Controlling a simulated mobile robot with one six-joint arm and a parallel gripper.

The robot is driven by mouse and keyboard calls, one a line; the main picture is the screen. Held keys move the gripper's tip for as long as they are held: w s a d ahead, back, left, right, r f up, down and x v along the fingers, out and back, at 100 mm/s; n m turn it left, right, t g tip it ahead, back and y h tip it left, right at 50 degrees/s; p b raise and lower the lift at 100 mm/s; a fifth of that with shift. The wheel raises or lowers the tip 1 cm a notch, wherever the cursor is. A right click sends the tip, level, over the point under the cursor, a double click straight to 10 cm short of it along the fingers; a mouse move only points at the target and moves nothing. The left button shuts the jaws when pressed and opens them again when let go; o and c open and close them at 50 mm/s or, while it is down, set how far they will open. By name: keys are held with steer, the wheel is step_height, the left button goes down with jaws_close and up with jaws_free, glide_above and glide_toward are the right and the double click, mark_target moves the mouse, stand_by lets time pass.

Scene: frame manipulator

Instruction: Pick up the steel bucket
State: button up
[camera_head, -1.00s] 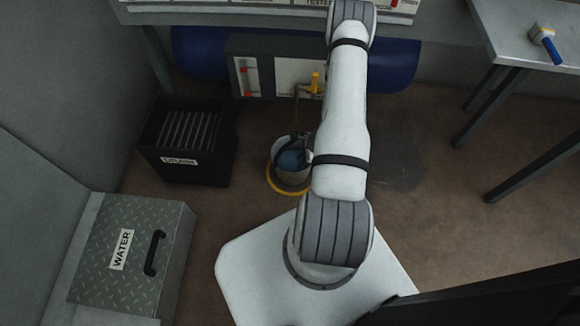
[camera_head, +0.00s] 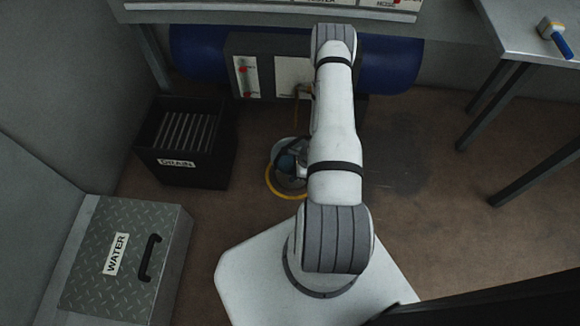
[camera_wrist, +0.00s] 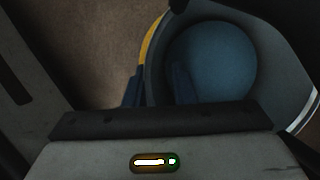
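The steel bucket (camera_head: 279,150) stands on the floor by a yellow ring (camera_head: 273,188), with something blue in it. My arm partly covers it in the head view. The wrist view looks down into the bucket (camera_wrist: 282,62), where a round blue surface fills much of the opening. My gripper (camera_wrist: 156,88) is at the bucket's near left rim. One dark blue finger shows outside the wall and one inside it, with the wall between them. The fingers look apart, and contact with the wall is not clear. The fingertips are hard to see in the head view.
A black drain bin (camera_head: 185,145) stands left of the bucket. A metal WATER box (camera_head: 125,262) is at lower left. A panel with a pipe (camera_head: 295,78) and a blue tank (camera_head: 392,68) stand behind. A table (camera_head: 520,40) is at right; floor between is clear.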

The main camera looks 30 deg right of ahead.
jaws_close()
stand_by(1.2)
